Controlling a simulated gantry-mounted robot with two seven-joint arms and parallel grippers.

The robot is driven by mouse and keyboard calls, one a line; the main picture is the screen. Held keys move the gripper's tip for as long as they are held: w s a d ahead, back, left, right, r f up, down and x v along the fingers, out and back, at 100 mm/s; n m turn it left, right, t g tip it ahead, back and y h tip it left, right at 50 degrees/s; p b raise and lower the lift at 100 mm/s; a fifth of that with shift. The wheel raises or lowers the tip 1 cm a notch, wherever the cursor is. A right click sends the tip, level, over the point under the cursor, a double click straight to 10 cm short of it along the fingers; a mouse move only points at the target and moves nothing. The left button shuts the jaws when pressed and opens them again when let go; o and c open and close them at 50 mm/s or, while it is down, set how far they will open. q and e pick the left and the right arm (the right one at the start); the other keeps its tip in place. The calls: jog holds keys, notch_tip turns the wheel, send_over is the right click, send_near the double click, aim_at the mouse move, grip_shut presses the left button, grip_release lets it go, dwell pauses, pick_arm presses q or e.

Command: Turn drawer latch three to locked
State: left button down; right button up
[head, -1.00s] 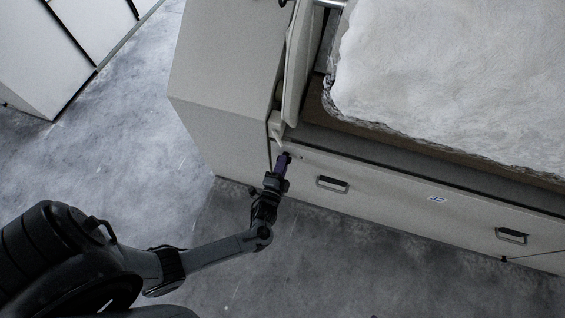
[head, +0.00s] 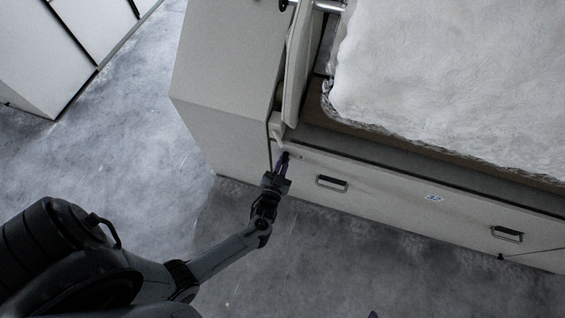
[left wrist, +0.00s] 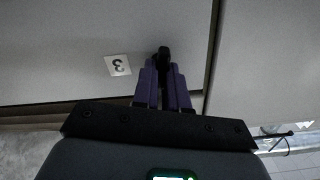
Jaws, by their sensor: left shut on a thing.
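The drawer front (head: 400,200) is a long pale panel with dark recessed handles. My left gripper (head: 284,158) is at the upper left end of this panel, with its purple fingers against it. In the left wrist view, my left gripper (left wrist: 164,72) is shut on a small black latch (left wrist: 164,53). A white label with a "3" (left wrist: 118,65), seen upside down, is on the panel just left of the latch. The fingers hide much of the latch, so I cannot tell its setting. My right gripper is not in view.
One handle (head: 332,183) is close to the right of my left gripper. A white fluffy mass (head: 450,70) lies above the panel. A pale cabinet side (head: 220,120) stands left of the gripper. The grey floor (head: 300,260) in front is clear.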

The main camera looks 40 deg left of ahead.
pick_arm(q)
jog(key=shift+f+n, duration=0.1)
jog(key=shift+n, duration=1.6)
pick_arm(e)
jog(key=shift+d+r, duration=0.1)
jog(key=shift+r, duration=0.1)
pick_arm(q)
jog(key=c, duration=1.2)
grip_release()
jog(key=shift+o, duration=0.2)
jog(key=shift+s, duration=0.1)
